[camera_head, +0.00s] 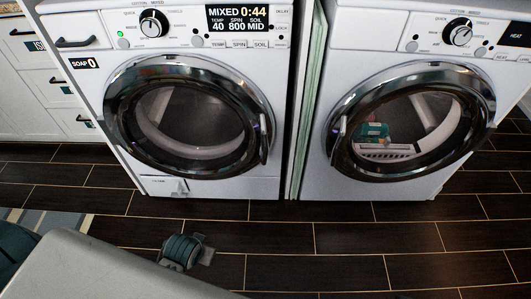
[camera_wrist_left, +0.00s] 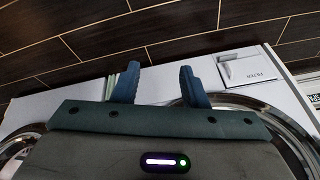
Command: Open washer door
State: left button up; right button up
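The washer (camera_head: 90,110) is the left white machine, with a lit display reading MIXED 0:44. Its round, chrome-rimmed door (camera_head: 190,118) looks shut, and the door handle (camera_head: 264,139) is at the rim's right side. In the left wrist view, my left gripper (camera_wrist_left: 158,72) has two blue fingers spread apart with nothing between them. This view is upside down and shows the washer's filter flap (camera_wrist_left: 240,66) beside the fingers. In the head view, a teal and grey part low in front of the washer looks like the end of my left arm. My right gripper is out of view.
A second machine (camera_head: 316,88) with a shut round door stands to the right, a teal item (camera_head: 374,130) behind its glass. White drawers (camera_head: 40,110) stand left. The dark tiled floor (camera_head: 350,240) in front is clear. A striped rug (camera_head: 50,222) lies at lower left.

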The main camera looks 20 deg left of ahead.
pick_arm(q)
jog(key=w+r+n+t+b, duration=0.1)
jog(key=w+r+t+b, duration=0.2)
jog(key=w+r, duration=0.25)
jog(key=n+t+b, duration=0.1)
jog(key=n+t, duration=0.1)
jog(key=t, duration=0.9)
send_near(265, 146)
jog(key=shift+m, duration=0.3)
jog(key=w, duration=0.3)
jog(key=w+b, duration=0.1)
jog(key=w, duration=0.3)
jog(key=w+a, duration=0.1)
jog(key=w, duration=0.2)
jog(key=shift+w+f, duration=0.15)
jog(key=shift+w, duration=0.45)
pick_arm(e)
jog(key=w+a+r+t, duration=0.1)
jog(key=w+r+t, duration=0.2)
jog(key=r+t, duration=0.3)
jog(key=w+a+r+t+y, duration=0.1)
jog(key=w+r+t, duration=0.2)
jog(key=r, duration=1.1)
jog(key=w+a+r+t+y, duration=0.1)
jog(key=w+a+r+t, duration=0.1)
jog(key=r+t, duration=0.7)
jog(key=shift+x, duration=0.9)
